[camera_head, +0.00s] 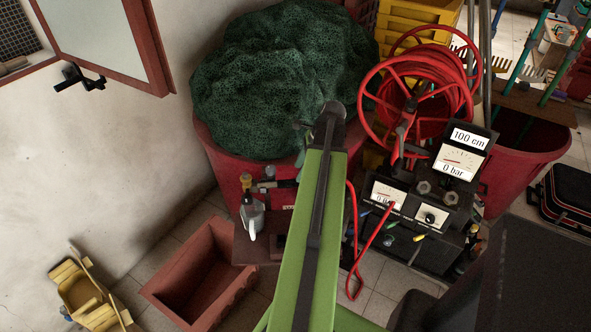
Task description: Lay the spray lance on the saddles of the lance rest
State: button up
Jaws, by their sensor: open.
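I cannot pick out the spray lance or the saddles of the lance rest in the head view. A green arm with a dark strip, which looks like mine, rises through the middle and ends in a dark grey joint. My gripper does not show clearly beyond that joint. The arm hides part of what stands behind it. A red hose reel (415,92) stands right of the arm, and a red hose (357,262) hangs in a loop below it.
Dark green netting (270,75) fills a large red tub (222,158) behind the arm. A reddish open crate (170,292) lies lower left. A gauge unit (462,152) and a meter box (390,196) stand right. A red-framed panel (105,35) hangs on the left wall.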

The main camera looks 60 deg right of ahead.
jog(key=p+v, duration=0.9)
jog(key=v, duration=0.2)
jog(key=shift+r, duration=0.3)
jog(key=w+a+f+n+g, duration=0.1)
jog(key=w+a+n+g, duration=0.2)
jog(key=w+a+n, duration=1.3)
jog(key=w+a+n+h, duration=0.1)
jog(key=w+a+n, duration=0.2)
jog(key=a, duration=0.9)
jog(key=w+a+n, duration=0.4)
jog(key=a+n, duration=0.1)
jog(key=a, duration=0.8)
jog(key=w+a+n+h, duration=0.1)
jog(key=w+a+n, duration=0.3)
jog(key=a, duration=0.9)
jog(key=shift+f+n+g+h, duration=0.3)
jog(key=shift+f+n+g, duration=0.1)
jog(key=shift+f+n, duration=0.1)
jog(key=shift+w, duration=0.1)
jog(key=shift+c, duration=0.4)
